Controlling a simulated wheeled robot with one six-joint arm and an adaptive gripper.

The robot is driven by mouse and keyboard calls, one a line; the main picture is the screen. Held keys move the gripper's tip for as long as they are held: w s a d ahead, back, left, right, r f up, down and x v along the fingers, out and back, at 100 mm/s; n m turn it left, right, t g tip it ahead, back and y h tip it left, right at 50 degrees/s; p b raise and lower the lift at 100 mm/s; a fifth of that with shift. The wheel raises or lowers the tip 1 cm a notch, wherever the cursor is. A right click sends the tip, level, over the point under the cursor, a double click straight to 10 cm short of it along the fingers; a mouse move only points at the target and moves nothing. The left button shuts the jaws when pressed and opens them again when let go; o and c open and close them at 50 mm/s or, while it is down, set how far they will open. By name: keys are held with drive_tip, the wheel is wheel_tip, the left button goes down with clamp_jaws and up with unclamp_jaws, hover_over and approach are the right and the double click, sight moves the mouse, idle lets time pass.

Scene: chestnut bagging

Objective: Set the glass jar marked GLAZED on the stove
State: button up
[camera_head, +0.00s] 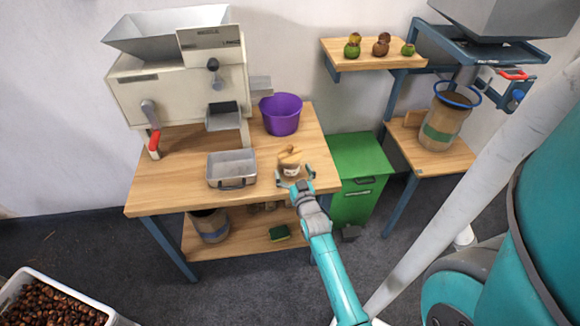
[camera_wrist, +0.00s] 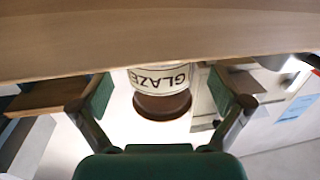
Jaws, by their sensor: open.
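The glass jar marked GLAZED (camera_head: 291,170) stands near the right front of the wooden worktable (camera_head: 280,205). In the wrist view the jar (camera_wrist: 160,80) appears upside down, with "GLAZE" readable on its pale label and a brown band and round end below. My gripper (camera_head: 296,184) is just in front of the jar at the table's front edge. In the wrist view my gripper (camera_wrist: 163,98) is open, with green finger pads apart on either side of the jar; I see no clear contact. I cannot make out a stove in either view.
A tan object (camera_head: 289,155) is right behind or above the jar; I cannot tell which. A metal tray (camera_head: 231,183) is to its left, a purple bucket (camera_head: 281,124) behind. A cream machine (camera_head: 180,90) fills the table's back left. A green bin (camera_head: 357,160) stands to the right.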

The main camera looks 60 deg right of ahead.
drive_tip(key=shift+x, duration=1.45)
drive_tip(key=shift+r, duration=0.1)
drive_tip(key=c, duration=1.9)
